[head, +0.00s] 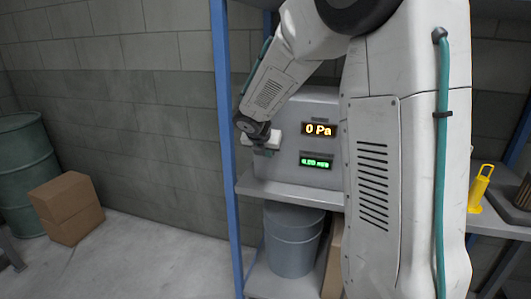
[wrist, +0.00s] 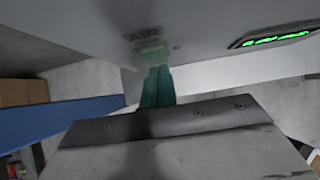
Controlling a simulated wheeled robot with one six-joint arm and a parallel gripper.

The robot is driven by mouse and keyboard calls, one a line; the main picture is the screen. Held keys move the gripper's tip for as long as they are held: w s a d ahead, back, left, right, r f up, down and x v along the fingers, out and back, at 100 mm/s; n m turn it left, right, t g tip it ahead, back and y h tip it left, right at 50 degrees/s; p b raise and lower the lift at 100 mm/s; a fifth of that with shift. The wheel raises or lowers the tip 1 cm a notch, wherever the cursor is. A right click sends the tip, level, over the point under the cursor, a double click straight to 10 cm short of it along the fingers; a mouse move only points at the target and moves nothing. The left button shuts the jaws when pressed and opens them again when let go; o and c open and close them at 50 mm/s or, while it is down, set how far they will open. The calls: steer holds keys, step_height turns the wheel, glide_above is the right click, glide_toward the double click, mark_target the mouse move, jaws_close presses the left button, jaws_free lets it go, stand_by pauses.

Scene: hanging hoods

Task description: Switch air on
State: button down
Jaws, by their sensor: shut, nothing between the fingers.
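The grey control box (head: 292,165) sits on a shelf and shows an orange "0 Pa" display (head: 319,130) above a green display (head: 317,161), whose digits are too small to read surely. In the wrist view, a label reading "AIR" (wrist: 146,35) is on the box face, with a pale green button (wrist: 152,55) just below it. My gripper (wrist: 156,72) is shut and empty, its teal fingertips right at the button's lower edge. I cannot tell whether they touch it. In the head view my gripper (head: 266,150) is at the box's left side, its fingertips small and unclear.
A blue shelf post (head: 225,130) stands close left of my gripper. A grey bucket (head: 292,240) is on the shelf below. Cardboard boxes (head: 67,208) and a green drum (head: 25,170) stand at the left wall. A yellow object (head: 480,188) is on the right shelf.

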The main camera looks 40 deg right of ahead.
steer(key=shift+w+d+f, duration=0.1)
steer(key=shift+w+d, duration=0.05)
steer(key=shift+d, duration=0.05)
stand_by(0.3)
steer(key=shift+r, duration=0.9)
